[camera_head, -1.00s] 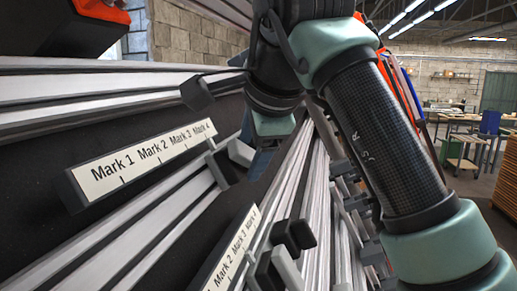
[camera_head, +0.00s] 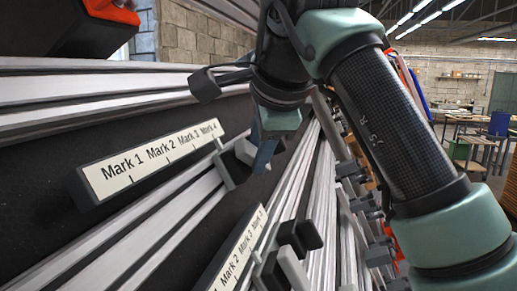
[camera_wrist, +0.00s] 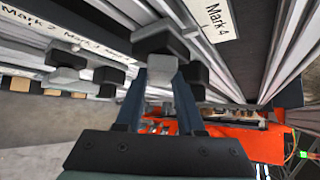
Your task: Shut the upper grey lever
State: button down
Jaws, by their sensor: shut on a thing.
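The upper grey lever (camera_head: 245,151) stands on the upper rail, by the Mark 4 end of the upper label strip. In the wrist view a light grey block (camera_wrist: 160,67), seemingly this lever's handle, lies between two blue fingers. My gripper (camera_wrist: 160,82) is shut on it. In the head view my gripper (camera_head: 266,152) shows one blue finger against the lever; the other finger is hidden. The lever's base is partly covered by my gripper.
The upper label strip (camera_head: 150,162) carries Mark 1 to Mark 4. A black handle (camera_head: 205,85) juts out above it. Below are a second label strip (camera_head: 240,252), a grey lever (camera_head: 291,268) and a black one (camera_head: 306,236). Orange machinery (camera_wrist: 240,140) shows in the wrist view.

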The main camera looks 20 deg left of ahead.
jog(key=shift+w+r+m+g+h, duration=0.15)
jog(key=shift+m+g+h, duration=0.35)
jog(key=shift+m+g, duration=0.4)
jog(key=shift+w+m+g, duration=0.1)
jog(key=shift+m+g, duration=0.6)
jog(key=shift+g, duration=0.2)
jog(key=shift+w+m+g+h, duration=0.1)
jog(key=shift+m+g+h, duration=0.3)
jog(key=shift+m+g, duration=0.3)
jog(key=c, duration=0.5)
grip_release()
jog(key=shift+a, duration=0.1)
